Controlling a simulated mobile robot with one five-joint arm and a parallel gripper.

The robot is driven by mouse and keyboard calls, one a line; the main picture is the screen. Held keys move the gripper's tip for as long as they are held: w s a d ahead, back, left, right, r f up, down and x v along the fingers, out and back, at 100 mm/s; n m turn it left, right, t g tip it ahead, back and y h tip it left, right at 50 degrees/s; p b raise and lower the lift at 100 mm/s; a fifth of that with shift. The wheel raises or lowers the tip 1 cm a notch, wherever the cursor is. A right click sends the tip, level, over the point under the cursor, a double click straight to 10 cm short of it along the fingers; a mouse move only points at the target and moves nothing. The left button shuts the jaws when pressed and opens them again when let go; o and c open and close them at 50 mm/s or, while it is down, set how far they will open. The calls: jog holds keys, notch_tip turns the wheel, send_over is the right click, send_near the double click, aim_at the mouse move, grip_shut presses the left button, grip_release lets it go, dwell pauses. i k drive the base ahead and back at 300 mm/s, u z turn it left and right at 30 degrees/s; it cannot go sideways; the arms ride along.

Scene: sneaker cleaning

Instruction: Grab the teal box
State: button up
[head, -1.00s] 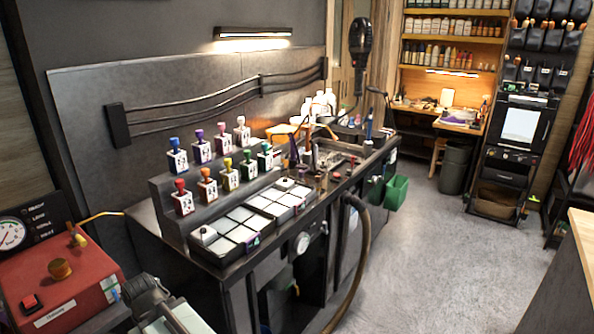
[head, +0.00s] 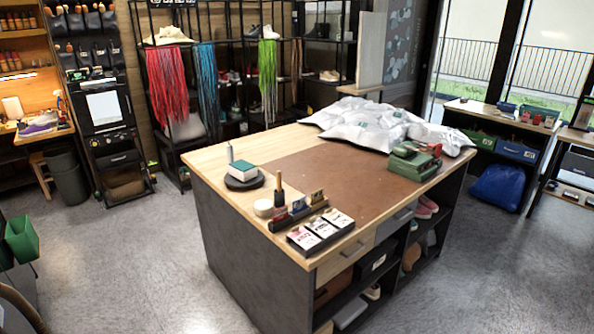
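A small teal box (head: 243,169) with a pale lower side lies on a dark round disc (head: 244,182) on the left part of the wood-topped island table (head: 213,154). A slim grey bottle (head: 229,152) stands just behind it. The box looks uncovered on top and on the side facing me. My gripper is in no part of the head view, so I cannot see its state or its distance from the box.
A brush, a small white jar (head: 263,208) and a card tray (head: 320,232) sit near the table's front. A green device (head: 415,161) and silvery bags (head: 385,125) lie farther right. Grey floor (head: 140,260) is open left of the island.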

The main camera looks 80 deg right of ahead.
aim_at(240, 170)
jog(key=z, duration=1.1)
jog(key=i, duration=2.35)
jog(key=z, duration=0.8)
